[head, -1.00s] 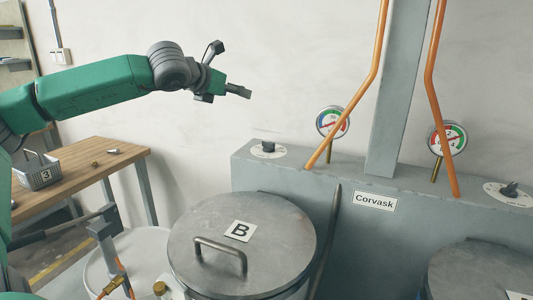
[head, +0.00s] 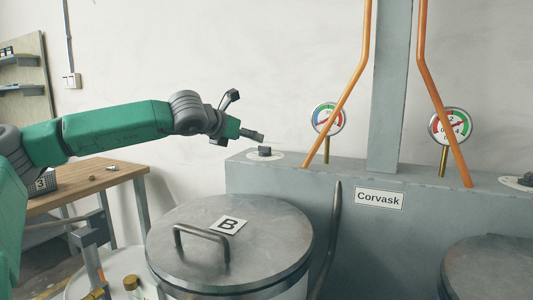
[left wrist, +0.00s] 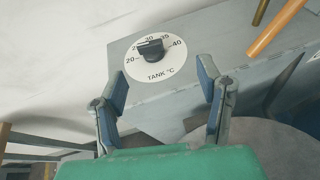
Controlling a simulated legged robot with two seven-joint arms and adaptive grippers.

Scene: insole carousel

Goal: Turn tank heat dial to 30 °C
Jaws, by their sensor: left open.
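The tank heat dial (head: 264,152) is a small black knob on a white disc, on top of the grey housing at its left end. In the left wrist view the black knob (left wrist: 152,50) sits on a round scale (left wrist: 158,70) marked "TANK °C", with 20, 30, 35 and 40 legible. The knob's bar points toward the upper left, near the 25 area; its exact setting is hard to read. My left gripper (head: 253,134) is open and empty, just above and left of the dial. In the left wrist view its fingers (left wrist: 164,84) stand apart, below the dial. My right gripper is not in view.
The grey Corvask housing (head: 290,180) carries two gauges (head: 327,118) (head: 451,126), orange pipes (head: 349,80) and a second dial (head: 524,180) at the right edge. A lidded tank marked B (head: 260,250) stands in front. A wooden table (head: 110,178) is at left.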

